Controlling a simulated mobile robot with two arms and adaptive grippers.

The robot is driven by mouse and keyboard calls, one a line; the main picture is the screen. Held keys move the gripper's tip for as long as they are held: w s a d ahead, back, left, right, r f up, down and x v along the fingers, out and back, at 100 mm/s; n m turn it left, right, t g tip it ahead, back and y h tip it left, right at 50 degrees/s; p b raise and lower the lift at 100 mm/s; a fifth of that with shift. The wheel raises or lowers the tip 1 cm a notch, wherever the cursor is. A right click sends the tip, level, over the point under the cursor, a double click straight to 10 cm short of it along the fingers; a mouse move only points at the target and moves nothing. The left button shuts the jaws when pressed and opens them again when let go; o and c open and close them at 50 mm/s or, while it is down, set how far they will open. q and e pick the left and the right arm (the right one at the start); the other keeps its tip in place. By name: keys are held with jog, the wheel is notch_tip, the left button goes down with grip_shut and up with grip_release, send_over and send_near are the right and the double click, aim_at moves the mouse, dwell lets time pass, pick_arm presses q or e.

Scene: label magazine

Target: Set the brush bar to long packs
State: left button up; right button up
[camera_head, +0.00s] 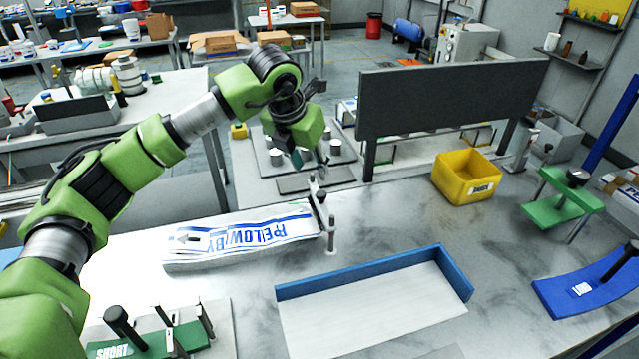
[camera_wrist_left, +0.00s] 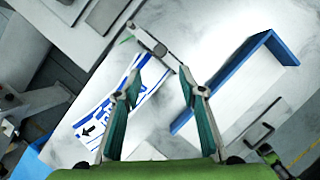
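My left gripper (camera_head: 306,160) hangs above the right end of a label stack (camera_head: 245,238) printed with blue letters. In the left wrist view, its two teal-padded fingers (camera_wrist_left: 160,72) are apart with nothing between them. A slim grey bar with a dark knob, which looks like the brush bar (camera_head: 318,192), stands on posts at that end of the stack. It also shows in the left wrist view (camera_wrist_left: 150,42), just beyond the fingertips and apart from them. A green plate marked SHORT (camera_head: 125,350) with a black knob lies at the lower left. No long mark is readable. My right gripper is not in view.
A blue-walled tray (camera_head: 375,270) lies right of the stack. A yellow bin (camera_head: 466,178), a green stand (camera_head: 562,205) and a blue curved piece (camera_head: 585,290) stand farther right. A dark upright panel (camera_head: 450,98) rises behind. Bare table shows around the tray.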

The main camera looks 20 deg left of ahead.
aim_at(321, 194)
pick_arm(q)
jog(key=p+x, duration=0.3)
jog(key=x, duration=0.7)
jog(key=shift+w+d+f+p, duration=0.1)
jog(key=shift+w+f+p, duration=0.1)
jog(key=shift+f+p, duration=0.3)
jog(key=shift+w+f, duration=0.1)
jog(key=shift+f, duration=0.2)
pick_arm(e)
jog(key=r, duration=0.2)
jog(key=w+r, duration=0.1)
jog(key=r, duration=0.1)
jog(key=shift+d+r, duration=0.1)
pick_arm(q)
grip_shut()
jog(key=shift+f+b, duration=0.1)
jog(key=shift+b, duration=0.2)
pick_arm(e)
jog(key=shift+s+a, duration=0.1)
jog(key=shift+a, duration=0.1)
